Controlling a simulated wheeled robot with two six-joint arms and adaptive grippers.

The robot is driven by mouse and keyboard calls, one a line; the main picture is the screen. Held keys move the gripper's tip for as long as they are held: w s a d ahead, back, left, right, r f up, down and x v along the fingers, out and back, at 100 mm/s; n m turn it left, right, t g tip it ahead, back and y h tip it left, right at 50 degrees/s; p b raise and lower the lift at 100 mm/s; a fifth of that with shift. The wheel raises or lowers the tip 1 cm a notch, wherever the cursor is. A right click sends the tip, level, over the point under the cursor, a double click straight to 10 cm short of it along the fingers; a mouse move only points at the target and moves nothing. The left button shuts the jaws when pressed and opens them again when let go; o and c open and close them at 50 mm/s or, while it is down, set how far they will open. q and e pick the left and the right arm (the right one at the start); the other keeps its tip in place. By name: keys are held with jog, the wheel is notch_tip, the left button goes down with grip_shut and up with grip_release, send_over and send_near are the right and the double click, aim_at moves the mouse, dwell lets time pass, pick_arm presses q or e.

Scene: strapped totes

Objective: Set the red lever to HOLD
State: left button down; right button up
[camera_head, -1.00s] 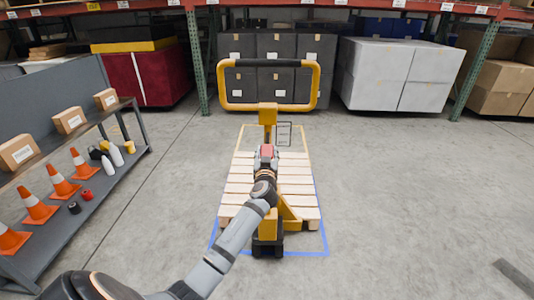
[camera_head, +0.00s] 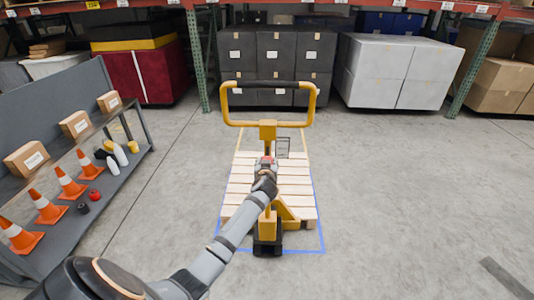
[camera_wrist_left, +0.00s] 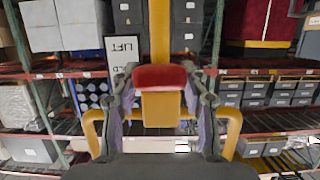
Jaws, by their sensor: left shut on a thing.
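A yellow pallet jack (camera_head: 267,132) with a looped handle stands in front of me. The red lever (camera_head: 267,159) sits on its post below the loop. My left gripper (camera_head: 266,163) is at the lever. In the left wrist view the red lever (camera_wrist_left: 160,77) lies between the two fingers of my gripper (camera_wrist_left: 160,95), which is shut on it. A label plate (camera_head: 283,147) stands right of the post. In the wrist view the label plate (camera_wrist_left: 122,50) reads LIFT, with a lower word partly hidden, ending in LD. My right gripper is out of view.
A wooden pallet (camera_head: 238,187) lies around the jack inside a blue and yellow floor outline. A grey shelf (camera_head: 128,180) with cones, bottles and boxes stands at left. Racks with strapped totes (camera_head: 245,55) are behind.

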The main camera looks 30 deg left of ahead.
pick_arm(q)
jog(key=shift+w+r, duration=0.1)
jog(key=shift+r, duration=0.4)
jog(key=shift+w+r, duration=0.1)
jog(key=shift+r, duration=0.35)
jog(key=c, duration=1)
grip_release()
jog(key=shift+c, duration=0.2)
jog(key=o, duration=0.4)
jog(key=shift+c, duration=0.2)
jog(key=shift+f, duration=0.3)
